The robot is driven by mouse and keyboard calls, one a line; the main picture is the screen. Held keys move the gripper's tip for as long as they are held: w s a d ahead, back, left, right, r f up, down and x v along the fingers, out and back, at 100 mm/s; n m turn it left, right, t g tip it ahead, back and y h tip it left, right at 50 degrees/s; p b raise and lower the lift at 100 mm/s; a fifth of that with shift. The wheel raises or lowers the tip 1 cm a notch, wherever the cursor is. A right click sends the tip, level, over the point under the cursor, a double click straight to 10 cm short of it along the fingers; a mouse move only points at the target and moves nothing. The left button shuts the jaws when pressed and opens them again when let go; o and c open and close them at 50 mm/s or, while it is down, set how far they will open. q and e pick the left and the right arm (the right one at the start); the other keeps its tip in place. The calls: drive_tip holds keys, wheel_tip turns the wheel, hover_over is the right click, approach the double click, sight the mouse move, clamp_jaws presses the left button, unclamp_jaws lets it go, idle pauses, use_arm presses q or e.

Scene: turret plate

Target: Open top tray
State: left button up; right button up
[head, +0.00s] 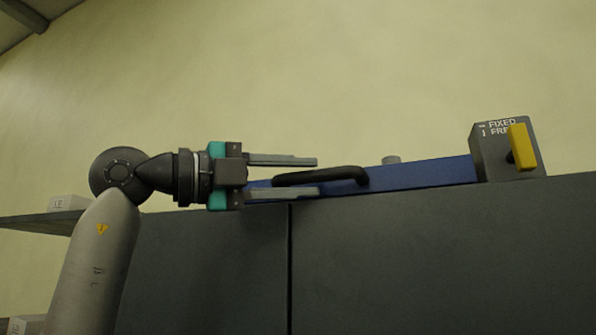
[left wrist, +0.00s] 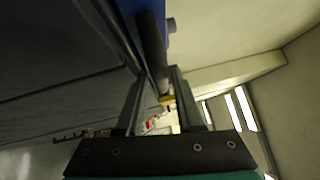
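The top tray shows as a long blue front (head: 425,173) on top of a dark grey cabinet, with a black bar handle (head: 345,174) on it. My left gripper (head: 317,176) comes in from the left with its fingers apart. In the head view one finger lies above the left part of the handle and the other below it. In the left wrist view the black handle (left wrist: 152,45) runs between the two open fingers. Whether either finger touches it I cannot tell. My right gripper is not in view.
A grey block (head: 490,152) marked FIXED and FREE stands at the right end of the blue front, with a yellow lever (head: 522,147) upright on it. The dark grey cabinet (head: 430,260) fills the space below. A shelf edge (head: 35,222) shows at the left.

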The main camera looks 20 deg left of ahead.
use_arm(q)
drive_tip(key=shift+c, duration=0.3)
clamp_jaws()
idle(1.1)
